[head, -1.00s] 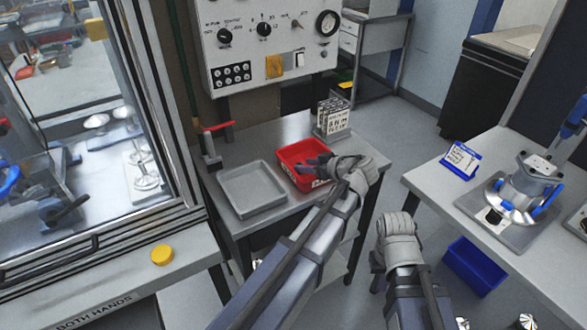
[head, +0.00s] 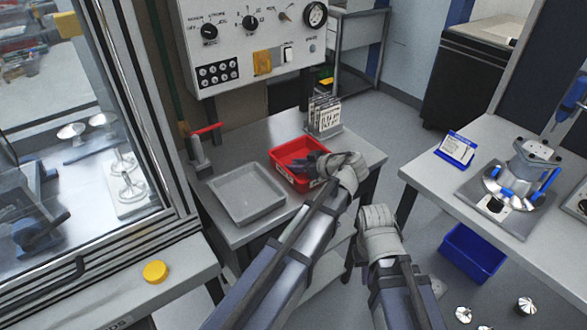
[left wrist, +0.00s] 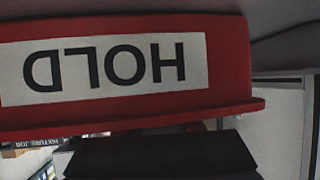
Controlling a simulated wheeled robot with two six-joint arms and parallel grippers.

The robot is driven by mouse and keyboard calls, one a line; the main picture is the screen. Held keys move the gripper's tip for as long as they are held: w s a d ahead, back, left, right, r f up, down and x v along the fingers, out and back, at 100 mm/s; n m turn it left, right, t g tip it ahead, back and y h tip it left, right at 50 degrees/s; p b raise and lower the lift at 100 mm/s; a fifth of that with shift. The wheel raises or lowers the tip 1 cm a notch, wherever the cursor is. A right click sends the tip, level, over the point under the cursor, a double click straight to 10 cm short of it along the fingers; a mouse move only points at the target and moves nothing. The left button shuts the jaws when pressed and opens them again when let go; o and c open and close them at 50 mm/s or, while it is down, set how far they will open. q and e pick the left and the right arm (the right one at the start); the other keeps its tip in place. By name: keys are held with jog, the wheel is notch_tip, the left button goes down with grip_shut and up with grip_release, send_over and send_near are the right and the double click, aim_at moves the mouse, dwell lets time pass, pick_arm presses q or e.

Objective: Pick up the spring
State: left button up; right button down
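No spring can be made out in either view. A red bin (head: 283,157) stands on the steel side table; its white HOLD label appears upside down in the left wrist view, with the red wall (left wrist: 225,117) filling the top. My left gripper (head: 308,164) is at the bin's near right side, its dark fingers over the bin opening. The bin's inside is partly hidden by it. In the left wrist view only a black finger block (left wrist: 160,156) shows below the rim, so its opening is unclear. My right gripper (head: 352,258) is low beside the table, mostly hidden behind its wrist.
An empty grey tray (head: 247,193) lies left of the bin. A rack of cards (head: 324,114) stands behind it, and a red-handled tool (head: 200,148) at the left. A right-hand bench (head: 425,173) carries a fixture; a blue bin (head: 472,253) is under it.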

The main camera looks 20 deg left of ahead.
pick_arm(q)
grip_shut()
dwell(0.3)
notch_tip(320, 180, up, 10)
jog(key=p, duration=1)
